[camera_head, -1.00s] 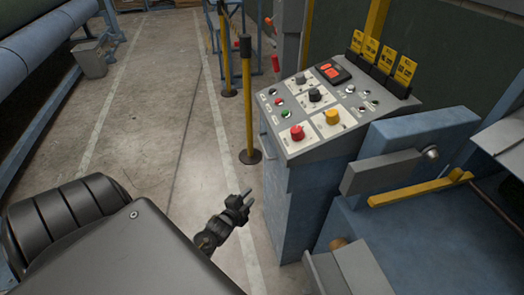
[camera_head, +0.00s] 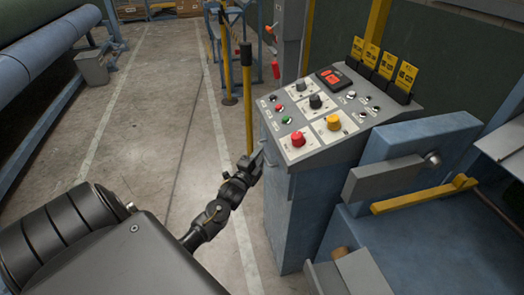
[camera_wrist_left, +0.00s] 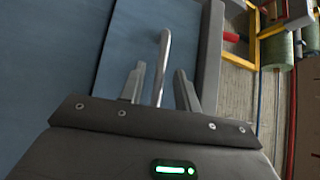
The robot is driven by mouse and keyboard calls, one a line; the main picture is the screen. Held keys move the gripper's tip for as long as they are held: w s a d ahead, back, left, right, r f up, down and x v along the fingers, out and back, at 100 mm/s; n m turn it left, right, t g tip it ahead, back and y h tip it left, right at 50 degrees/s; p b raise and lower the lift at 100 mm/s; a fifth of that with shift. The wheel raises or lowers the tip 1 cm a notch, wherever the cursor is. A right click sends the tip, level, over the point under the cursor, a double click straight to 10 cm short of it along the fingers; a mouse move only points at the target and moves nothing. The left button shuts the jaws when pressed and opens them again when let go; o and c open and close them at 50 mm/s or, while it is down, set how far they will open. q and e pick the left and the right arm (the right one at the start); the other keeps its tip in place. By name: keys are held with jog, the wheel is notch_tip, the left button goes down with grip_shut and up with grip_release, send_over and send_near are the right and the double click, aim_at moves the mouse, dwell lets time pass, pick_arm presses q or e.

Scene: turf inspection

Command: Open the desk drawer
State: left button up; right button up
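The blue control desk (camera_head: 305,215) stands right of centre in the head view, with a sloped grey panel (camera_head: 315,115) on top. My left gripper (camera_head: 254,164) is at the desk's left side, near its upper edge. In the left wrist view a blue drawer front (camera_wrist_left: 138,35) faces the gripper, with a pale metal bar handle (camera_wrist_left: 163,62) sticking out. The fingers of my left gripper (camera_wrist_left: 159,88) are open, one on each side of the handle, with gaps visible. The drawer looks shut. In the head view the arm hides the handle. My right gripper is not in view.
A yellow post (camera_head: 247,100) stands just behind my left gripper. A blue machine with a grey block (camera_head: 384,180) and a yellow bar (camera_head: 422,194) is at the right.

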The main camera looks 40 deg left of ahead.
pick_arm(q)
jog(key=shift+x, duration=1.2)
grip_shut()
